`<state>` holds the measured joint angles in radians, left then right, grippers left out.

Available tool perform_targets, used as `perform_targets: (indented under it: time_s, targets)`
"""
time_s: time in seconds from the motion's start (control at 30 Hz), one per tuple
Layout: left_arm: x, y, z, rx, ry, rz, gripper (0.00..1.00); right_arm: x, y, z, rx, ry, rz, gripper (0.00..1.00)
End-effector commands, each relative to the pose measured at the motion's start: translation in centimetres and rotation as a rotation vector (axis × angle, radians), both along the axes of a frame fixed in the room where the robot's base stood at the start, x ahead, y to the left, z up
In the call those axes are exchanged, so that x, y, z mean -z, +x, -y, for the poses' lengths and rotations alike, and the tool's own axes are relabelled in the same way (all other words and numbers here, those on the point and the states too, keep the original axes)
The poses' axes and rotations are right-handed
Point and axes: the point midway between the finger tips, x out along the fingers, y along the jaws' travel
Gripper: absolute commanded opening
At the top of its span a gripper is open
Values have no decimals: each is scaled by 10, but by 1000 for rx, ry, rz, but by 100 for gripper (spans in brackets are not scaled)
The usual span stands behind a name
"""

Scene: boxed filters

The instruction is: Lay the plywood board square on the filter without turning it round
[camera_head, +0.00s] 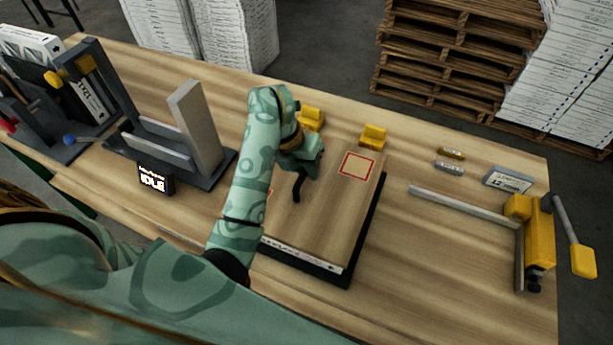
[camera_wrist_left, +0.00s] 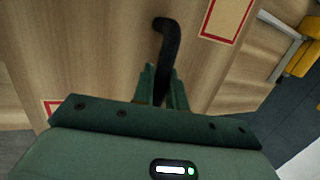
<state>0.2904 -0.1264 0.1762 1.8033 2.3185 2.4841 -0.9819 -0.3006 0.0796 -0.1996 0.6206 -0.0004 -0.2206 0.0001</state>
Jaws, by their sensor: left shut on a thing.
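The plywood board (camera_head: 335,215) is wood-coloured, with red outlined squares and a black handle (camera_head: 297,190). It lies flat-looking over a black base (camera_head: 347,279), between the yellow stops and the front edge. A white printed strip (camera_head: 300,254) shows along its front edge, perhaps the filter's side; the rest of the filter is hidden. My left gripper (camera_head: 301,172) is above the board, shut on the handle. In the left wrist view the fingers (camera_wrist_left: 162,90) pinch the handle (camera_wrist_left: 167,45), with the board (camera_wrist_left: 100,50) below. I cannot tell whether the board touches the filter. My right gripper is not in view.
Two yellow blocks (camera_head: 373,135) stand behind the board. A yellow clamp (camera_head: 538,235) with a grey bar (camera_head: 462,206) is at the right. A grey upright fixture (camera_head: 196,130) and a small display (camera_head: 155,180) reading IDLE stand left. Small cylinders (camera_head: 450,167) lie back right.

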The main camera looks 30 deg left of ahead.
Motion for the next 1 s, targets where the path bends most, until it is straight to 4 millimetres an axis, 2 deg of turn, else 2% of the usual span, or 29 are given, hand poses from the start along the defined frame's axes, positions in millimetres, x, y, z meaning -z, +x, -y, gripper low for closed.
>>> perform_targets:
  time_s: [0.03, 0.1, 0.5, 0.53, 0.6, 0.87, 1.0]
  targets:
    - [9, 0, 1, 0, -3, -1, 0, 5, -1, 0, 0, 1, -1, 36]
    - [15, 0, 1, -1, -2, 1, 0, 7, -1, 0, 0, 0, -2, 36]
    - [19, 0, 0, -1, -1, 3, 0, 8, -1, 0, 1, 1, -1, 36]
    - [21, -1, 0, -1, 0, 0, 17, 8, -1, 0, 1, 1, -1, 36]
    - [20, -1, 0, -1, 0, 0, 36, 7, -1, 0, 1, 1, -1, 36]
    - [20, -1, 0, -1, 1, 0, 36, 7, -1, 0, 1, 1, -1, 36]
    - [8, -2, -3, -2, 2, 0, 36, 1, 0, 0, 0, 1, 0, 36]
